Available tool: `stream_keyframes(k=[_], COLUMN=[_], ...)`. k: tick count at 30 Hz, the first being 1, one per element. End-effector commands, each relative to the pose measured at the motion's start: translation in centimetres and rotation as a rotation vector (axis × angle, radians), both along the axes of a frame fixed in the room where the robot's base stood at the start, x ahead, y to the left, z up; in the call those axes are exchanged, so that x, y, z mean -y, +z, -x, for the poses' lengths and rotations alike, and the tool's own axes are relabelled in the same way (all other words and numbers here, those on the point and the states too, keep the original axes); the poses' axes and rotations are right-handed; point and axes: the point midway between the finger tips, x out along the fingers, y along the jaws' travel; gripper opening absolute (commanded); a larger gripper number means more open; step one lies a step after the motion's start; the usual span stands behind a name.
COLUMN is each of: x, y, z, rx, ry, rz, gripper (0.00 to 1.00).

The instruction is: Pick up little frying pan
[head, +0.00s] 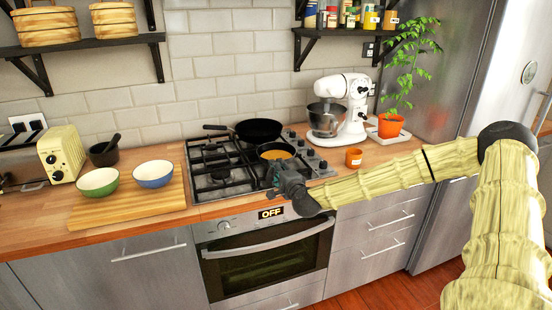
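The little frying pan (277,152) sits on the front right of the gas hob. It is dark and has something orange-yellow inside. A larger black frying pan (258,131) stands behind it, with its handle pointing left. My gripper (276,179) is at the front edge of the hob, just in front of the little pan. The little pan's handle is not clearly visible; my gripper may cover it. The fingers are small and dark here, so I cannot tell whether they are open or closed on anything.
A white stand mixer (350,112) and a small orange cup (353,157) stand right of the hob. A potted plant (391,126) is further right. On the left, a wooden board (128,212) holds two bowls. The oven (266,262) is below the hob.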

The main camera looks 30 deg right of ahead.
Motion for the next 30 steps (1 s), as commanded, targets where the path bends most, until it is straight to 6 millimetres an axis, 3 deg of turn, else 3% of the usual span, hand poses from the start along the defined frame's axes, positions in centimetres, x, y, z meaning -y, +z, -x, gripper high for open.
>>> stream_keyframes(k=[9,18,25,30], x=[0.6,0.7,0.7,0.7], y=[-0.5,-0.5,-0.5,-0.5], z=[-2.7,-2.9,-2.9,-2.9], rx=[0.0,0.0,0.0,0.0], ry=[0.0,0.001,0.0,0.0], rz=[0.002,0.0,0.0,0.0], gripper=[0.43,0.43,0.03,0.0])
